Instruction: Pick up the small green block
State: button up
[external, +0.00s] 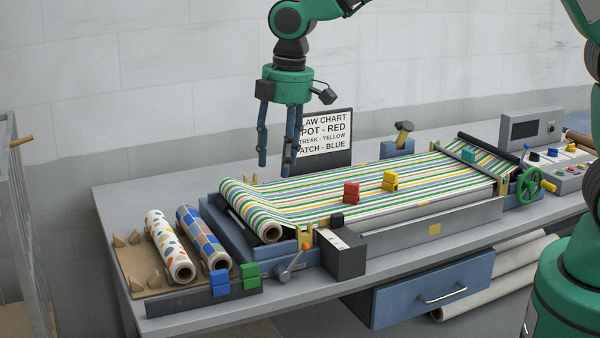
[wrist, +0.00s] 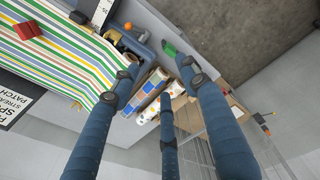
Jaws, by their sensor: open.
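A small green block (external: 250,274) sits at the right part of a dark tray (external: 180,303) at the table's front left, beside a small blue block (external: 220,284). In the wrist view a green block (wrist: 169,48) shows near the top centre, between the fingers and the picture's upper edge. My gripper (external: 276,168) points down, open and empty, high above the back of the table, behind and above the green block. In the wrist view its fingers (wrist: 163,76) are spread apart with nothing between them.
A striped fabric roll (external: 268,231) feeds the press bed, which carries a red block (external: 351,192), a yellow block (external: 390,181) and a teal block (external: 468,154). Patterned rolls (external: 170,246) lie left of the press.

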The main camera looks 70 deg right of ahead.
jog(key=n+g+p, duration=0.1)
jog(key=n, duration=0.1)
send_over(249, 272)
jog(key=w+d, duration=0.1)
jog(key=d, duration=0.1)
notch_tip(249, 272, down, 10)
jog(key=shift+a+f, duration=0.1)
jog(key=shift+a, duration=0.15)
jog(key=shift+f, duration=4.25)
jog(key=shift+s+f+b, duration=0.1)
jog(key=shift+f+b, duration=0.35)
jog(key=shift+f, duration=2.2)
jog(key=c, duration=1)
